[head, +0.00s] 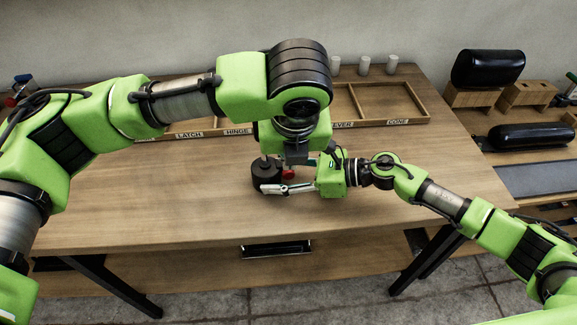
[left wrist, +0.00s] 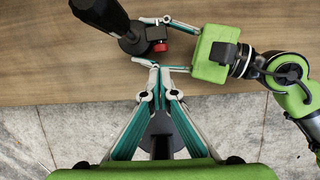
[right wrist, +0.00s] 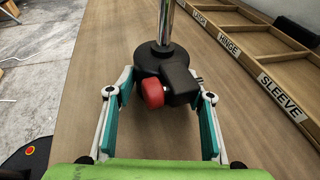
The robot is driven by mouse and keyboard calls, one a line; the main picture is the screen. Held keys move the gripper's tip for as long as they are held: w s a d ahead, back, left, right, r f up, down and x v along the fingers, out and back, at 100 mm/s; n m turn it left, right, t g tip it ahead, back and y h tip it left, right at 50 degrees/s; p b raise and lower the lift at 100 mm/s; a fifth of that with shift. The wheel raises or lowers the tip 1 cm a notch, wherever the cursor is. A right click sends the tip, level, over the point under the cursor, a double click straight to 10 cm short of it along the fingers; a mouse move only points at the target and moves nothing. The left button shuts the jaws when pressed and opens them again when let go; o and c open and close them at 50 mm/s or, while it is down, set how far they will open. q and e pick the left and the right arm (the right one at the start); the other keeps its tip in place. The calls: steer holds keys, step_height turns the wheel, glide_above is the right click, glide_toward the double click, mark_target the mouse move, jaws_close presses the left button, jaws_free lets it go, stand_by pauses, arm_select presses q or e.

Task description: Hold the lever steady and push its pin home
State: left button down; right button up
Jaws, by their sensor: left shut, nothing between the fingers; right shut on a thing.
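The lever unit has a round black base (right wrist: 155,55), a metal shaft (right wrist: 166,18) and a black side block (right wrist: 181,85) with a red pin head (right wrist: 152,93). In the left wrist view its thick black grip (left wrist: 103,14) rises toward the camera, and the red pin (left wrist: 160,47) sticks out of the block. My right gripper (right wrist: 165,85) is shut on the unit, one finger on each side. My left gripper (left wrist: 157,67) is shut and empty, its tips just short of the red pin in that view. In the head view my left arm hides the lever's upper part.
The unit stands on a wooden table (head: 130,210), clear around it. A divided wooden tray (head: 400,88) with labels lies along the back. Small pale cups (head: 364,65) stand behind it. A side bench at right holds black cushions (head: 488,68).

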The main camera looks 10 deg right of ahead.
arm_select(q)
steer(key=shift+v, duration=1.7)
steer(key=shift+f, duration=0.1)
arm_select(e)
steer(key=o, duration=0.9)
steer(key=shift+d, duration=0.1)
